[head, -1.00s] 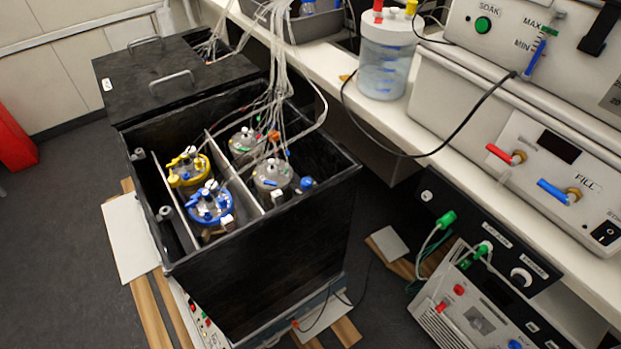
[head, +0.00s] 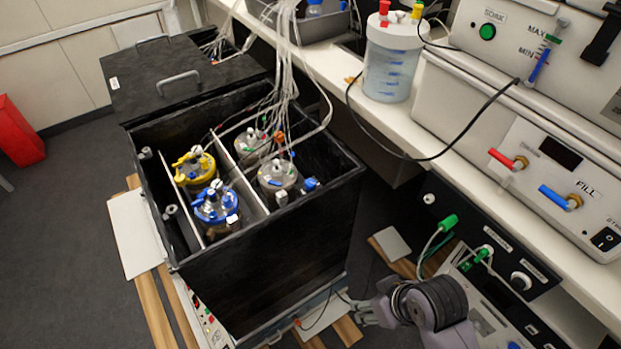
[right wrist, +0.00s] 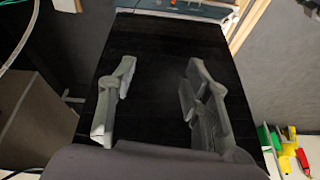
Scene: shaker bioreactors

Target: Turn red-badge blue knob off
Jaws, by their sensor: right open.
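I cannot pick out a blue knob with a red badge for certain. A blue lever handle (head: 556,198) is on the FILL panel at the right, beside a red lever handle (head: 504,158). A small blue part (head: 310,184) is in the black box by the rear reactors. My right gripper (head: 366,311) is low in the head view, near the lower right of the box. In the right wrist view it is open (right wrist: 160,72), with nothing between its fingers and a black surface behind them. My left gripper is not in view.
The black box (head: 270,275) holds several reactors with tubing, including yellow (head: 194,168) and blue (head: 216,205) ones. A white bench (head: 420,135) with a liquid bottle (head: 390,65) is behind. Control units crowd the right. Grey floor (head: 70,240) is free at left.

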